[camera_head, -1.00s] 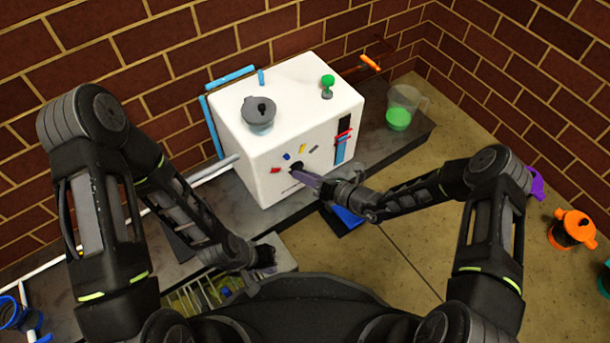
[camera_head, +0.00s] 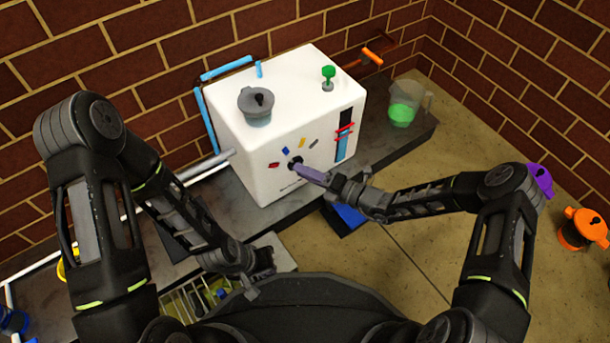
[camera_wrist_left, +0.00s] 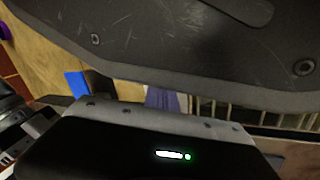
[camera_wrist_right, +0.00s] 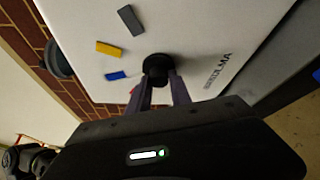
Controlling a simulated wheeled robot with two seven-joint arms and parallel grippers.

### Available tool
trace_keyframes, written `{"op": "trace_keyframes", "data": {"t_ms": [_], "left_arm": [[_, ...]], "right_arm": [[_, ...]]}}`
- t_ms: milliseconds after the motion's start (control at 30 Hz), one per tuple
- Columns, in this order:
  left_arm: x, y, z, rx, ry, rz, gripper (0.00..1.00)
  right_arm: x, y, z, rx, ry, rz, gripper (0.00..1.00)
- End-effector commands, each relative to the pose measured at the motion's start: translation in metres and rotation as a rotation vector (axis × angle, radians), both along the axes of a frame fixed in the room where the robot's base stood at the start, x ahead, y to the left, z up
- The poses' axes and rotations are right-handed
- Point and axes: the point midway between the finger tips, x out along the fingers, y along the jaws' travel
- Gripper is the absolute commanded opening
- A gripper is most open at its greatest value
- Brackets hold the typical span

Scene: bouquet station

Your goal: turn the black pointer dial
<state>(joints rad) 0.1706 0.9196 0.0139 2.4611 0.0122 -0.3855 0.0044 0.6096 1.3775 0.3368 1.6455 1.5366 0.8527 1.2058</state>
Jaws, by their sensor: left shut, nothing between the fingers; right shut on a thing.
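The black pointer dial (camera_head: 295,162) is on the front face of the white machine (camera_head: 235,130), among small red, blue, yellow and grey marks. In the right wrist view the dial (camera_wrist_right: 157,66) sits between the fingertips of my right gripper (camera_wrist_right: 160,82). My right gripper (camera_head: 300,168) is shut on the dial and partly hides it in the head view. My left gripper (camera_head: 270,262) is shut and empty, low in front of the machine and away from the dial. Which mark the pointer faces is not clear.
A grey lidded pot (camera_head: 257,106) and a green knob (camera_head: 328,76) are on top of the machine. A clear jug with green liquid (camera_head: 402,114) stands to its right. A rack (camera_head: 190,298) lies below my left gripper. An orange pot (camera_head: 578,230) is at far right.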

Motion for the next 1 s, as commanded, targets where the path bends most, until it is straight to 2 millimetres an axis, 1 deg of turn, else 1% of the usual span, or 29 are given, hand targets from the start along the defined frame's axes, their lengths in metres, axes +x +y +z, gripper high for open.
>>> {"op": "trace_keyframes", "data": {"t_ms": [33, 300, 733, 767, 1000], "left_arm": [[0.0007, 0.0001, -0.0049, -0.001, -0.001, 0.000, 0.00], [0.0019, 0.0004, -0.0096, -0.002, -0.001, 0.001, 0.00], [0.0020, 0.0005, -0.0095, -0.002, -0.001, 0.001, 0.00], [0.0020, 0.0005, -0.0095, -0.002, -0.001, 0.001, 0.00], [0.0019, 0.0005, -0.0095, -0.002, -0.001, 0.001, 0.00]], "right_arm": [[0.0004, -0.0008, -0.0036, 0.021, 0.014, -0.002, 0.00], [0.0003, -0.0010, -0.0021, 0.099, 0.067, -0.002, 0.00], [0.0004, -0.0011, -0.0013, 0.108, 0.074, -0.003, 0.00], [0.0004, -0.0011, -0.0013, 0.108, 0.074, -0.003, 0.27], [0.0003, -0.0006, -0.0010, 0.108, 0.073, -0.001, 0.47]]}}
